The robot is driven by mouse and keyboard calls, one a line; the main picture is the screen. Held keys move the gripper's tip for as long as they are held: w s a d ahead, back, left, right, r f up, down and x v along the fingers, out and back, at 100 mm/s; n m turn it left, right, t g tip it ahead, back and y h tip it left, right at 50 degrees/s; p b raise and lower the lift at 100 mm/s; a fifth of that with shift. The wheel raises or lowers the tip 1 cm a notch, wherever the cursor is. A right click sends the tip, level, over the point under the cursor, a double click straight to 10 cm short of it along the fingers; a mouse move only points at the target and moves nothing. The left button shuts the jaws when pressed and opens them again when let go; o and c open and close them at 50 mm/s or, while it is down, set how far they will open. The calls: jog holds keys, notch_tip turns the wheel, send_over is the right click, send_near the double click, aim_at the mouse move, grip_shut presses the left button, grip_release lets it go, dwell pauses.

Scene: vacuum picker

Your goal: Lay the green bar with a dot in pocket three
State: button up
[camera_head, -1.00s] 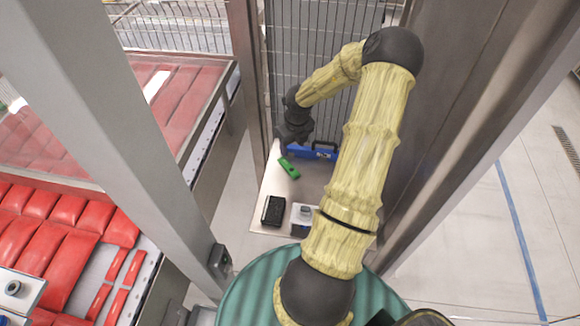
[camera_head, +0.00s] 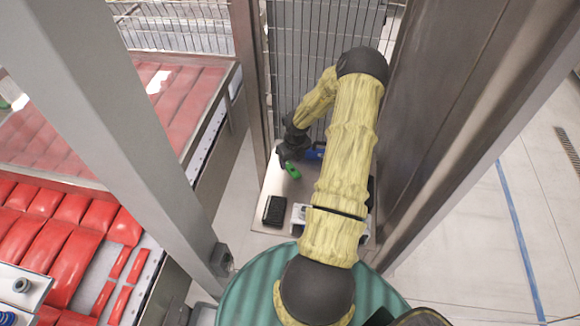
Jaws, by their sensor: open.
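The green bar (camera_head: 293,172) lies on the pale table behind the black box. Its upper end is hidden by my gripper, and I cannot make out a dot on it. My gripper (camera_head: 290,158) is at the bar's far end, over or just beside it; I cannot tell whether it touches the bar. The jaws are open, and their tips are too small and dark to see clearly. A blue object (camera_head: 315,153) stands just right of my gripper, partly hidden by my arm. No numbered pockets can be made out.
A black box (camera_head: 274,211) stands on the table's front left. A white-and-grey item (camera_head: 299,214) is beside it, partly covered by my arm. A wire fence (camera_head: 325,60) rises behind the table, and a grey post (camera_head: 120,130) stands left. Red padded rollers (camera_head: 70,235) lie farther left.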

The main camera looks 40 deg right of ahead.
aim_at(290, 166)
jog(key=f, duration=0.3)
jog(key=shift+w+f+p, duration=0.15)
jog(key=shift+w+p, duration=0.15)
jog(key=shift+p, duration=0.05)
jog(key=c, duration=1.1)
jog(key=shift+c, duration=0.2)
notch_tip(290, 166, up, 10)
jog(key=b, duration=0.2)
